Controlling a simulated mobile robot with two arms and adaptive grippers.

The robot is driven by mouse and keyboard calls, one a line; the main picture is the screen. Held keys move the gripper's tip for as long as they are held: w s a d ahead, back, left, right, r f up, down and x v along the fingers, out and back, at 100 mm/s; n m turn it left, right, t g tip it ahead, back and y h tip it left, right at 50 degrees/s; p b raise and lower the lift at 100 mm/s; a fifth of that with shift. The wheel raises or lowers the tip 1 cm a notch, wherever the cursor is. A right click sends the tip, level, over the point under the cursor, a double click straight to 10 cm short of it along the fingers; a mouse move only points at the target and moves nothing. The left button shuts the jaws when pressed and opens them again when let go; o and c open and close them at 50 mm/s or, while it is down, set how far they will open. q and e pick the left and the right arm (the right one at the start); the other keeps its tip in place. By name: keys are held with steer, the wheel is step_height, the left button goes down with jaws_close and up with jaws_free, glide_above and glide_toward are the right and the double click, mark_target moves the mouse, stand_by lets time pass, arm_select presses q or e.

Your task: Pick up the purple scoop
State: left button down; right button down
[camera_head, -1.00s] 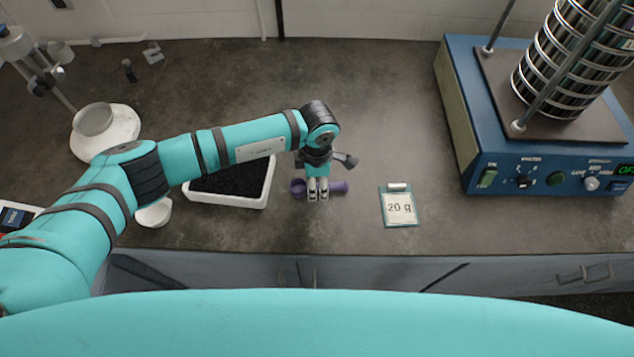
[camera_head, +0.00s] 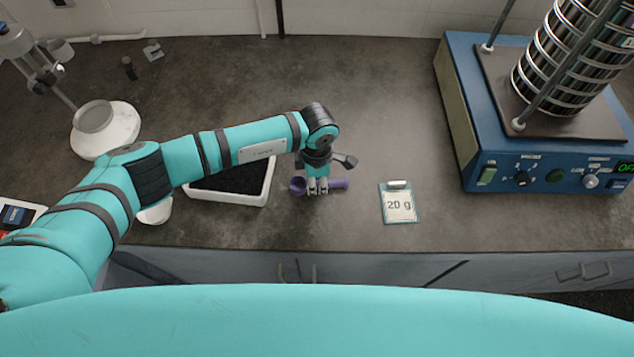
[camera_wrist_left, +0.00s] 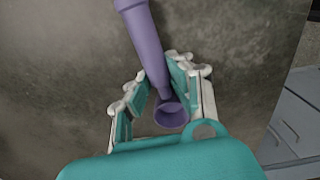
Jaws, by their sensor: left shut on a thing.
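The purple scoop (camera_head: 338,184) lies near the front of the dark counter, with its bowl on the left and its handle pointing right. In the left wrist view the scoop (camera_wrist_left: 148,45) runs from the top of the picture down to its bowl between my fingers. My left gripper (camera_head: 318,188) is over the scoop, fingers pointing down, and shut on it between bowl and handle. The left gripper (camera_wrist_left: 160,92) also shows in the wrist view, with a finger on each side of the scoop. I cannot tell whether the scoop is off the counter. My right gripper is out of view.
A white tray of dark grains (camera_head: 235,198) sits just left of the scoop. A "20 g" clipboard (camera_head: 399,205) lies to its right. The blue sieve shaker (camera_head: 540,165) stands at the right. The counter's front edge is close. The counter behind the scoop is clear.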

arm_select(q)
steer(key=shift+r, duration=0.1)
steer(key=shift+r+b, duration=0.45)
steer(key=shift+r, duration=0.2)
steer(key=shift+s+r+b, duration=0.25)
steer(key=shift+r+b, duration=0.05)
steer(key=shift+r, duration=0.2)
steer(key=shift+s+r+b, duration=0.25)
steer(key=shift+r, duration=0.2)
steer(key=s+b, duration=0.1)
steer(key=s, duration=0.3)
steer(key=s+a+r+b, duration=0.1)
steer(key=s, duration=0.4)
steer(key=s+a+b, duration=0.1)
steer(key=s, duration=0.4)
steer(key=shift+r+b, duration=0.15)
steer(key=shift+b, duration=0.15)
steer(key=shift+s+a+r, duration=0.1)
steer(key=shift+s+r, duration=0.05)
steer(key=shift+s, duration=0.35)
